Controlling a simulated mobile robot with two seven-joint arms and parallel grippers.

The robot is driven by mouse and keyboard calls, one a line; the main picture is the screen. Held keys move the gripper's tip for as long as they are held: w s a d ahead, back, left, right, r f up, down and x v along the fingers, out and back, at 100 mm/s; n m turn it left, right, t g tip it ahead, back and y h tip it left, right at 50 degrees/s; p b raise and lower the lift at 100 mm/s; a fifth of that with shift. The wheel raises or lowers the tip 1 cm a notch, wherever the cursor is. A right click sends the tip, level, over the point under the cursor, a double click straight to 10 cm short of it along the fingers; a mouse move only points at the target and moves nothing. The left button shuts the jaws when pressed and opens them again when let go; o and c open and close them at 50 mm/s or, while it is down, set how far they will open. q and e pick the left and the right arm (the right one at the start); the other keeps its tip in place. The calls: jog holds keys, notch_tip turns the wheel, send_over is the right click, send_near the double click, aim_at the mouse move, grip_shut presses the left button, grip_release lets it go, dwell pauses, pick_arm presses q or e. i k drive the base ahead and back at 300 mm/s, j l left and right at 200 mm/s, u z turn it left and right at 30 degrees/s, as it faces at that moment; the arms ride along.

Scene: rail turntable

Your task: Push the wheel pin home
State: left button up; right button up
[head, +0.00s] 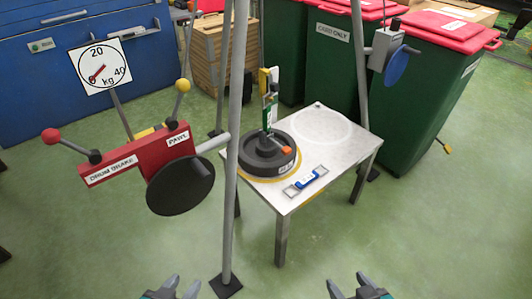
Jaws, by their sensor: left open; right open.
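A black round wheel-like weight (248,155) lies on the light metal table, inside a yellow ring. A small orange-tipped piece (286,150) sits on its upper right side; I cannot tell if it is the wheel pin or how deep it sits. An upright green and yellow piece (269,100) stands at the weight's middle. A blue disc (397,66) is on a grey box on the right post. My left gripper (181,284) and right gripper (348,283) are open and empty at the bottom edge, well short of the table.
The table (325,150) carries a blue-handled piece (307,179) at its front. A red unit (135,160) with ball-ended levers and a black disc stands left, by a grey post (233,130). A dial (99,66) is behind it. Green bins (425,100) stand behind right. Floor ahead is clear.

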aim_at(287, 151)
jog(key=i+l+u, duration=0.1)
jog(key=i, duration=0.4)
jog(key=i+l+u, duration=0.1)
jog(key=i+l, duration=0.2)
jog(key=i, duration=0.2)
